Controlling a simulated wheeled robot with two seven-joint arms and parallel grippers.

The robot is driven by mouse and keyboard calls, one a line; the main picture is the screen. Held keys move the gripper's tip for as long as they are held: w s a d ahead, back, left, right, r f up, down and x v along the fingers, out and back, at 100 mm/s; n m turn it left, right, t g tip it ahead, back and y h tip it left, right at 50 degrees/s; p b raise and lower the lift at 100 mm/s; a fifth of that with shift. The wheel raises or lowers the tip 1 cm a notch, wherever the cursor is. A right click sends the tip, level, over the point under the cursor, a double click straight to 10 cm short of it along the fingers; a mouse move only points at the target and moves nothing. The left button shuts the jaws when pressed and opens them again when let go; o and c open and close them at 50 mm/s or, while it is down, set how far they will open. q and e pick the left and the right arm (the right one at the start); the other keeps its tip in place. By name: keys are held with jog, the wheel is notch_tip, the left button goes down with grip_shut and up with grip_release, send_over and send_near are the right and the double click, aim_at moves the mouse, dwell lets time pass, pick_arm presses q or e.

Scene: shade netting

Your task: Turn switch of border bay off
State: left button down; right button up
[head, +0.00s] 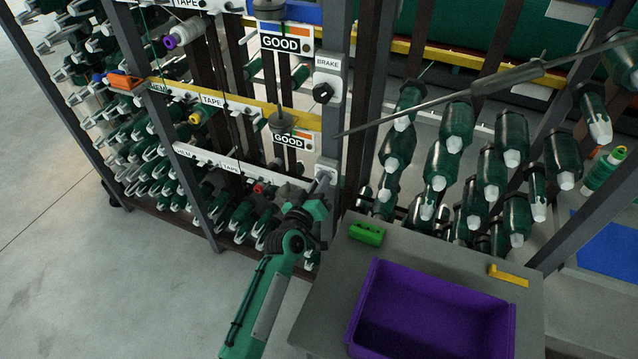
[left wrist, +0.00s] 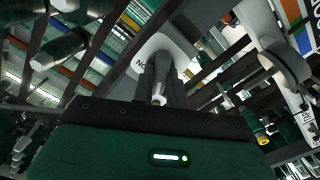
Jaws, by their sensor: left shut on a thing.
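A pale switch box (head: 327,168) sits low on the grey post, at the end of the lowest white-railed row. My left gripper (head: 320,184) is up against its front, shut on what appears to be the switch knob, which the fingers mostly hide. In the left wrist view my left gripper's fingers (left wrist: 158,92) close in front of the pale switch plate (left wrist: 165,45), which has lettering like "ON" at its left. The knob's setting cannot be read. No word "border" is readable. My right gripper is not in view.
A BRAKE box (head: 326,82) with a black knob is higher on the same post. GOOD tags (head: 290,139) with grey weights hang left of it. A grey table (head: 330,300) holds a purple bin (head: 365,300), a green block (head: 366,233) and a yellow piece (head: 508,276). A long grey rod (head: 440,101) crosses the upper right.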

pick_arm(q)
jog(key=n, duration=0.2)
jog(key=shift+n, duration=0.3)
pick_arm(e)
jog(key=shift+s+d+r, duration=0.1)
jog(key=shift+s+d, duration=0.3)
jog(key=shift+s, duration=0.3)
pick_arm(q)
jog(key=c, duration=1.4)
grip_release()
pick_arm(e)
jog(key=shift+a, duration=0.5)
pick_arm(q)
jog(key=shift+s, duration=0.1)
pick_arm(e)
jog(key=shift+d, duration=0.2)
